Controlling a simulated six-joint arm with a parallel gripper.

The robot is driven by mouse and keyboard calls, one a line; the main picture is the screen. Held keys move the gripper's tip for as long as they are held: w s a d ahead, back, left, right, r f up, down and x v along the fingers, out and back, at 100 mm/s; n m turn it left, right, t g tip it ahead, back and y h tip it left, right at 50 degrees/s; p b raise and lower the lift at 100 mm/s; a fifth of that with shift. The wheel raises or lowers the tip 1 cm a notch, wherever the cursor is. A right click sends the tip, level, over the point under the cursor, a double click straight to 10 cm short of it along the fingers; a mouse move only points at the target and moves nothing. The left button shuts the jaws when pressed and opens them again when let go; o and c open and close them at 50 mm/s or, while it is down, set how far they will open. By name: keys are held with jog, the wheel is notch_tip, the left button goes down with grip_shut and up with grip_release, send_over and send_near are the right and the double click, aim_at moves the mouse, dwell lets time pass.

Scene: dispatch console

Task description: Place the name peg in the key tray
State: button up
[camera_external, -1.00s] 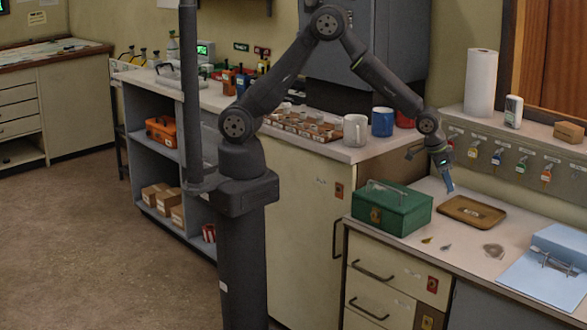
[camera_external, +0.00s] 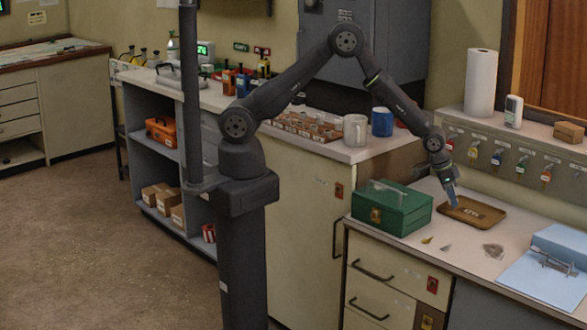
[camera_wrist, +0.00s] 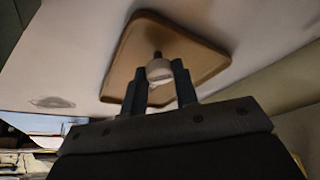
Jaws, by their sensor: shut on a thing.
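The key tray (camera_external: 489,214) is a shallow brown tray on the right-hand counter, beside the green box. It also shows in the wrist view (camera_wrist: 192,50), behind my fingers. My gripper (camera_external: 455,204) points down over the tray's left part. In the wrist view, my gripper (camera_wrist: 160,84) has its two fingers on either side of the name peg (camera_wrist: 159,70), a pale rounded piece with a dark knob. It is shut on the peg. The peg appears over the tray's area; I cannot tell whether it touches the tray floor.
The green metal box (camera_external: 392,208) with a handle stands just left of the tray. A blue binder (camera_external: 548,273) lies at the right front. Small loose items (camera_external: 427,240) lie in front of the tray. Several tagged keys (camera_external: 497,157) hang on the panel behind.

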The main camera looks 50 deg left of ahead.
jog(key=shift+f, duration=0.15)
jog(key=o, duration=0.9)
jog(key=shift+o, duration=0.2)
jog(key=v, duration=1.2)
jog(key=x, duration=1.2)
jog(key=shift+r, duration=1.1)
